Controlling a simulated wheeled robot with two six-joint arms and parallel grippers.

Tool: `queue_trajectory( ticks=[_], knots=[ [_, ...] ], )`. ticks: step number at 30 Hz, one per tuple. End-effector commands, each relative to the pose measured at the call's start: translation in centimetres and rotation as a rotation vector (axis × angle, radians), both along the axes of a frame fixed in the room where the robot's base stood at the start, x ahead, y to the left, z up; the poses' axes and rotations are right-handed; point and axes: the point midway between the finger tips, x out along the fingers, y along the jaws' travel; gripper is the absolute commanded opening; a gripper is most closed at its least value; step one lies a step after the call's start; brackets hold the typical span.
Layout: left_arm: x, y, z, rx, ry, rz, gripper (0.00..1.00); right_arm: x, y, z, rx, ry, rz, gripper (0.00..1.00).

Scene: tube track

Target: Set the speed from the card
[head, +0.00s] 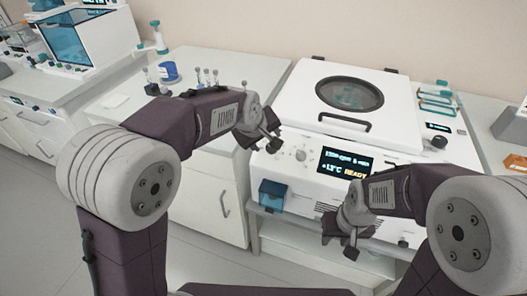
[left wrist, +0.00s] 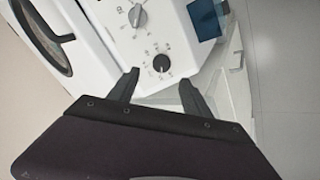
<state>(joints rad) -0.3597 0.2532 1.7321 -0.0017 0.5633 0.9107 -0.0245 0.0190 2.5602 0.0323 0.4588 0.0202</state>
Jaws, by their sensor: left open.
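A white centrifuge (head: 410,110) with a round window in its lid stands on the bench at the right. Its dark display (head: 346,164) shows small text with "READY" in orange; the top line is too blurred to read surely. A pale grey knob (head: 301,156) sits left of the display and also shows in the left wrist view (left wrist: 138,17). A black knob (left wrist: 161,63) on a dial lies just beyond my left fingertips. My left gripper (head: 264,140) is open and empty at the panel's left end, its fingers (left wrist: 158,78) apart. My right gripper (head: 340,246) hangs empty below the display, fingers apart. I cannot make out a readable card.
A blue-capped container (head: 169,71) and a small rack of tubes (head: 206,78) stand on the left counter. A flat white piece (head: 115,100) lies there. Teal racks (head: 436,100) are at the right.

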Motion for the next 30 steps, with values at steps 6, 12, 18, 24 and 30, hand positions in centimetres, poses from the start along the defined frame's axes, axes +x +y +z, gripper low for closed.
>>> queue_trajectory(
  ticks=[6,12,18,24,30],
  knots=[
    [1.8,-0.6,-3.2,0.002,0.005,0.002,0.57,0.0,0.0,-0.5,0.000,0.000,0.000,0.36],
    [3.8,-1.3,-6.3,0.002,0.004,0.001,0.57,0.0,0.0,-0.9,0.000,0.000,0.000,0.36],
    [4.6,-1.6,-7.4,0.001,0.001,0.002,0.57,0.0,0.0,-1.0,0.000,0.000,0.000,0.36],
    [4.7,-1.6,-7.4,0.001,0.000,0.002,0.57,0.0,0.0,-0.9,0.000,0.000,0.000,0.36],
    [4.6,-1.6,-7.4,0.001,0.001,0.002,0.04,0.0,0.0,-0.9,0.000,0.000,0.000,0.36]
  ],
)
